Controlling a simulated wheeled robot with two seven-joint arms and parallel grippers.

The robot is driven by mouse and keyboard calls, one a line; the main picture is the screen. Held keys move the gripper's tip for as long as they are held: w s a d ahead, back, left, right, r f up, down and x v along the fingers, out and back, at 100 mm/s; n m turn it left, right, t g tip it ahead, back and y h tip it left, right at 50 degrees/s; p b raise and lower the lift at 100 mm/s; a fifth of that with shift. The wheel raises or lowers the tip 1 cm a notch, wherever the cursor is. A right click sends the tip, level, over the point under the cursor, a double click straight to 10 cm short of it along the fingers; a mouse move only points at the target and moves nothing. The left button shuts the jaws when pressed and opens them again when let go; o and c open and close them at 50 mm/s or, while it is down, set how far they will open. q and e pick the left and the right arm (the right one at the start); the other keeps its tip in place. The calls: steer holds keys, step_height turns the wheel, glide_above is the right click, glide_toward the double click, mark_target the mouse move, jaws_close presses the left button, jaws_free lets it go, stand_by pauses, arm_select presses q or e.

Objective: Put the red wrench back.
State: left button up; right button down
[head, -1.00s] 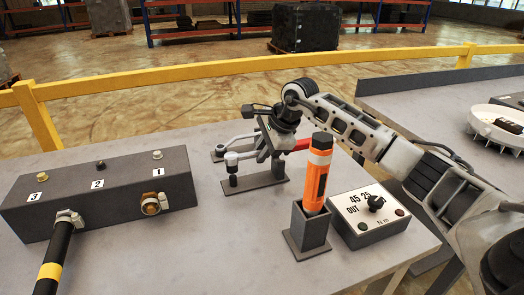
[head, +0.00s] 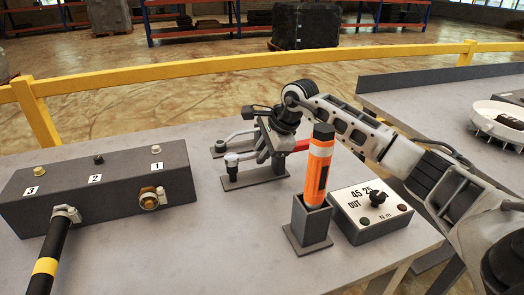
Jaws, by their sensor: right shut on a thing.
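The red wrench (head: 300,145) shows as a short red stretch of handle, partly behind the orange tool. My right gripper (head: 262,145) comes in from the right and is shut on the wrench over a small grey stand (head: 270,176) with short posts. The wrench's grey head end is close to the posts. I cannot tell if it touches them. The fingers hide part of the wrench. My left gripper is not in view.
An orange tool (head: 318,170) stands upright in a grey holder (head: 310,225) close to the right forearm. Beside it is a dial box (head: 370,215). At left are a numbered grey box (head: 105,190) and a black, yellow-banded handle (head: 47,262). The front middle table is clear.

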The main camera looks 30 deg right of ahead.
steer(key=shift+f+b, duration=0.4)
steer(key=shift+f, duration=0.15)
steer(key=c, duration=1.4)
jaws_free()
steer(key=shift+o, duration=0.4)
steer(key=shift+f, duration=0.15)
steer(key=v, duration=1.6)
steer(key=shift+b, duration=0.45)
